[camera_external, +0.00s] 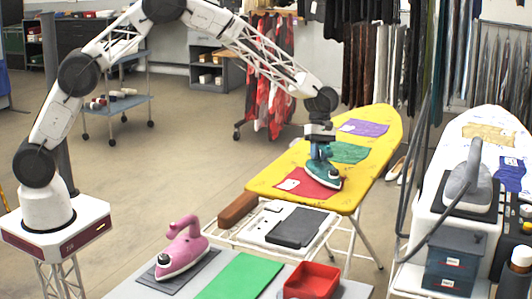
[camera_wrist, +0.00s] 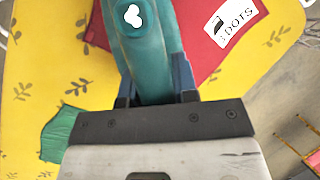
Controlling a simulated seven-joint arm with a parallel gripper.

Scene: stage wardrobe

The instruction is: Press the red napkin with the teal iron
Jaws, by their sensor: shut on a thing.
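The teal iron (camera_external: 322,174) is upright over the right part of the red napkin (camera_external: 305,186), sole down; I cannot tell whether its sole touches the cloth. The napkin lies flat at the near end of the yellow ironing board (camera_external: 262,184), with a white label on it. My gripper (camera_external: 320,146) is above the iron, shut on its handle. In the wrist view the iron (camera_wrist: 150,50) fills the space between the fingers (camera_wrist: 157,88), and the red napkin (camera_wrist: 205,55) shows around it. The iron hides part of the napkin.
A green napkin (camera_external: 349,153) and a purple napkin (camera_external: 366,128) lie farther along the board. A wire rest (camera_external: 222,236) with a dark pad is at its near end. A pink iron (camera_external: 182,250), green mat (camera_external: 238,277) and red tray (camera_external: 312,281) are on the near table.

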